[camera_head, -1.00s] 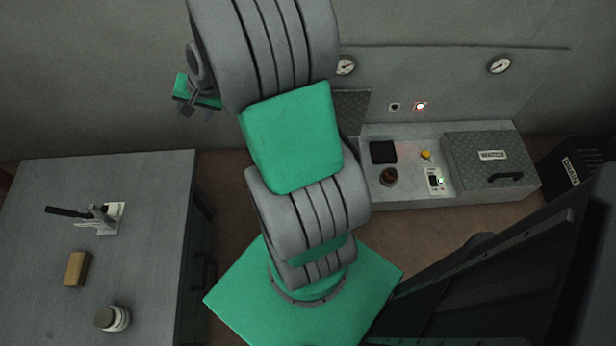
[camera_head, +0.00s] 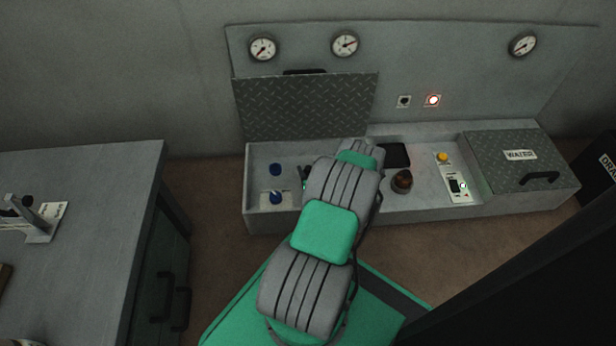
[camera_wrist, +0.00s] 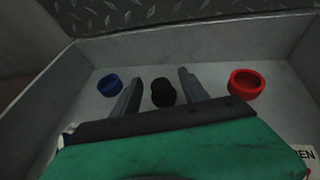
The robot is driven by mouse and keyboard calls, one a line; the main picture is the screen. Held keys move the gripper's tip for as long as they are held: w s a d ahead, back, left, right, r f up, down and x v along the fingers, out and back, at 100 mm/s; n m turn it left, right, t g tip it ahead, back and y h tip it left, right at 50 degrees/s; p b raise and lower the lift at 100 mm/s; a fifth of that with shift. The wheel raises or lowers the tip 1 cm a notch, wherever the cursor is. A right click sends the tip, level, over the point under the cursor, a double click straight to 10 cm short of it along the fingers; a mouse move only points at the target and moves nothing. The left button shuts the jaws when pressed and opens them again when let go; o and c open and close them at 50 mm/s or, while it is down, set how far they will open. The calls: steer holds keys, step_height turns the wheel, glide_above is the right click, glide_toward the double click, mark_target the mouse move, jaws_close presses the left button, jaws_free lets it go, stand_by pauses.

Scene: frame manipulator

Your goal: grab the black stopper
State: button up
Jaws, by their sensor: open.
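The black stopper (camera_wrist: 163,92) stands on the floor of a shallow grey compartment, in the middle of the wrist view. My gripper (camera_wrist: 157,84) is open, with one finger on each side of the stopper and a visible gap on both sides. The near part of the stopper is cut off by my gripper's green and dark body.
A blue cap (camera_wrist: 110,85) lies left of my fingers and a red ring-shaped cap (camera_wrist: 245,83) lies right. The compartment wall (camera_wrist: 60,85) and raised tread-plate lid (camera_head: 305,105) bound the space. A workbench (camera_head: 85,200) stands at left.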

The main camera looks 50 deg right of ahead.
mark_target(307, 167)
steer(key=b+x, duration=0.1)
steer(key=x, duration=0.3)
steer(key=shift+a+f+b, duration=0.1)
steer(key=shift+f+b, duration=0.1)
steer(key=shift+b, duration=0.1)
steer(key=shift+s+r, duration=0.1)
steer(key=shift+c, duration=0.5)
jaws_close()
